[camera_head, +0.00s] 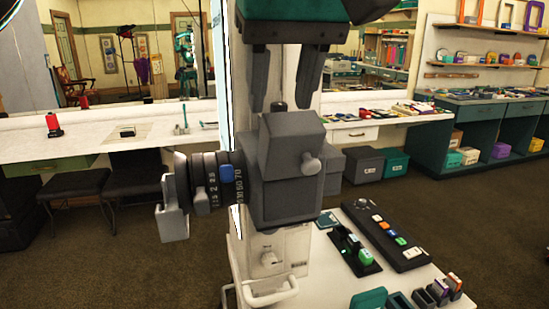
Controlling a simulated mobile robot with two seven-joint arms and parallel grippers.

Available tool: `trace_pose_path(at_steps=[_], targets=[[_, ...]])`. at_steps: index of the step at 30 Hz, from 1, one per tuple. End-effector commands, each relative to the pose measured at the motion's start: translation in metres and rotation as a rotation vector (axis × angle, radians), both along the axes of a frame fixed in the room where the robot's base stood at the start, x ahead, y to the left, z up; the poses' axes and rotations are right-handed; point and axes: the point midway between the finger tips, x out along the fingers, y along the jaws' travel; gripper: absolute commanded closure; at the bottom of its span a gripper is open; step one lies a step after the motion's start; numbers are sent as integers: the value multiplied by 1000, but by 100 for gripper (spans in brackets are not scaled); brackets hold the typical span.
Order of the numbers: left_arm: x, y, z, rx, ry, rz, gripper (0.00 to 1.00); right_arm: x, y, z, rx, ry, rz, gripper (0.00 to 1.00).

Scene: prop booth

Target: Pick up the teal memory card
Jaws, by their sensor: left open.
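I cannot tell for certain which item is the teal memory card. A flat teal piece (327,219) lies on the white table (318,277) just right of the camera. A larger teal item (369,298) is at the table's front edge, cut off by the picture. My left gripper (283,100) hangs from the top, pointing down, with its two dark fingers spread. It is empty, apart from these teal items and higher in the picture. My right gripper is not in view.
A big grey film camera (290,165) stands below my left gripper and hides part of the table. A black strip (386,238) with coloured pieces and a small black holder (350,250) lie on the table. A white counter (90,143) runs behind, with dark chairs before it.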

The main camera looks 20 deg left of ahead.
Motion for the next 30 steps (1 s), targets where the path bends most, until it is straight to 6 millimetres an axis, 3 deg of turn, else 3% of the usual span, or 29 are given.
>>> trace_pose_path(at_steps=[12, 20, 30], targets=[[17, 12, -45, 1, 2, 1, 54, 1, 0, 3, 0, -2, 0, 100], [18, 13, -49, -1, 1, 1, 54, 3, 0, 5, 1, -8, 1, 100], [18, 13, -49, -1, 1, 1, 85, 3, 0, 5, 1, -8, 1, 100]])
